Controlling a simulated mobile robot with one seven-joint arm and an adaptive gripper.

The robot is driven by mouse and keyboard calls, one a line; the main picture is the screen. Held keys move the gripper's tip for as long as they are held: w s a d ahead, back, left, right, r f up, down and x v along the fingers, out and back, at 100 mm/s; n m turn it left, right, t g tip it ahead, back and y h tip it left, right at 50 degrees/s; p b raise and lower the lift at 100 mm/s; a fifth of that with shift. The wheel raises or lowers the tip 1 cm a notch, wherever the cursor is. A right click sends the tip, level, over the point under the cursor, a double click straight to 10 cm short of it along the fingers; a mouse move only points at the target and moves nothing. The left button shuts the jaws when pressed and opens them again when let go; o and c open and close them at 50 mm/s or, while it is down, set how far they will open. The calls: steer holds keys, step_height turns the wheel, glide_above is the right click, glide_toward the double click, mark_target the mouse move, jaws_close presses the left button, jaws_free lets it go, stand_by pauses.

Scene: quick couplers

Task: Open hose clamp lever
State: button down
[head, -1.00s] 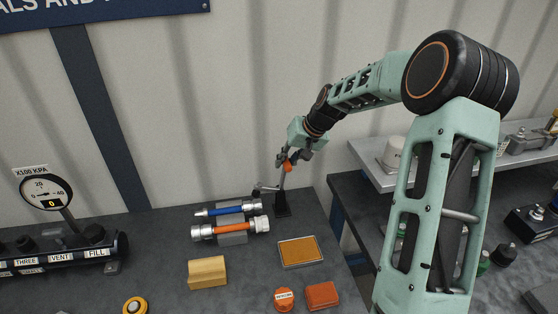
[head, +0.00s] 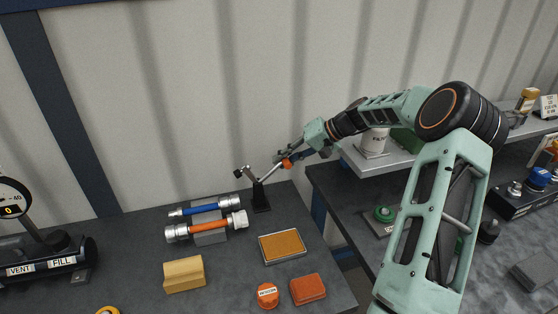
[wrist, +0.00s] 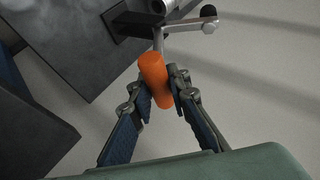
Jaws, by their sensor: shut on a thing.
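The hose clamp is a dark bracket (head: 261,197) at the back right edge of the grey bench; its metal lever (head: 270,174) ends in an orange grip (head: 287,164). The lever leans out to the right, tilted up from the bracket. My gripper (head: 285,161) is at the orange grip. In the wrist view the fingers (wrist: 160,90) are closed around the orange grip (wrist: 153,75), one on each side. A silver arm with a black knob (wrist: 208,12) shows at the clamp's top, apart from my fingers.
Blue (head: 204,207) and orange (head: 205,227) hose couplers rest on a grey block left of the clamp. A yellow block (head: 184,274), an orange-topped tray (head: 282,247) and a red block (head: 308,289) lie in front. A second bench with a shelf (head: 400,150) stands right.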

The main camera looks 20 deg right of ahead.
steer(key=shift+d+f, duration=0.35)
steer(key=shift+d, duration=0.1)
steer(key=c, duration=1.8)
jaws_free()
steer(key=shift+r, duration=0.1)
steer(key=v, duration=1.2)
